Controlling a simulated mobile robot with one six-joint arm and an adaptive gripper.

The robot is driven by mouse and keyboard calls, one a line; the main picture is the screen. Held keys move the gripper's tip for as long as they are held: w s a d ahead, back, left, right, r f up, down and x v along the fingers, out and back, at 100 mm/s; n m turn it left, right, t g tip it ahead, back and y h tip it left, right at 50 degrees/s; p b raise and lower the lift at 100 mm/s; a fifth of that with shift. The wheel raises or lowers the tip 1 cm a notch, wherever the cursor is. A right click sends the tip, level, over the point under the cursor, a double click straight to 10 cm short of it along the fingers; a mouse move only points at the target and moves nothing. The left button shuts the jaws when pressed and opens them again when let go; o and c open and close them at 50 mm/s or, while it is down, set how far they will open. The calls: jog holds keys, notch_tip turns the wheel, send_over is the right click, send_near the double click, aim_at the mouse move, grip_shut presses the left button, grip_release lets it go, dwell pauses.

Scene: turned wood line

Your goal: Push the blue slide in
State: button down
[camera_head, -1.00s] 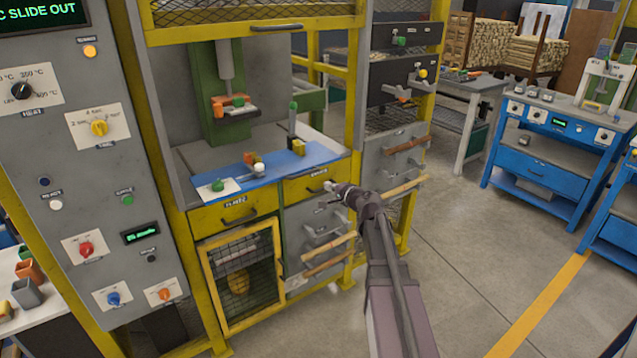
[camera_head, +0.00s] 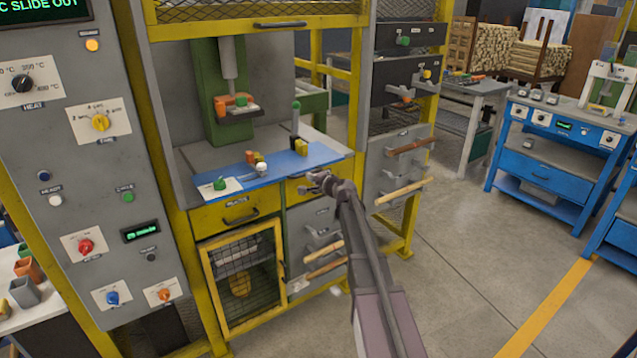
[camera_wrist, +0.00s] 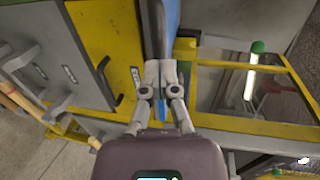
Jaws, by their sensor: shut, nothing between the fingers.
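A grey control panel (camera_head: 75,140) stands at left, its screen reading "SLIDE OUT". The floor (camera_head: 480,250) at right is clear.

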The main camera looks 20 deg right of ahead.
jog(key=shift+w+a+f, duration=0.15)
jog(key=shift+w+a, duration=0.05)
jog(key=shift+w, duration=0.4)
jog(key=shift+w, duration=0.1)
send_near(286, 161)
jog(key=x, duration=0.6)
jog(key=r+x, duration=0.1)
jog(key=x, duration=0.2)
jog(key=shift+a, duration=0.1)
jog(key=shift+w+a+r, duration=0.1)
jog(key=shift+w+r, duration=0.05)
jog(key=shift+w, duration=0.15)
jog(key=shift+r, duration=0.1)
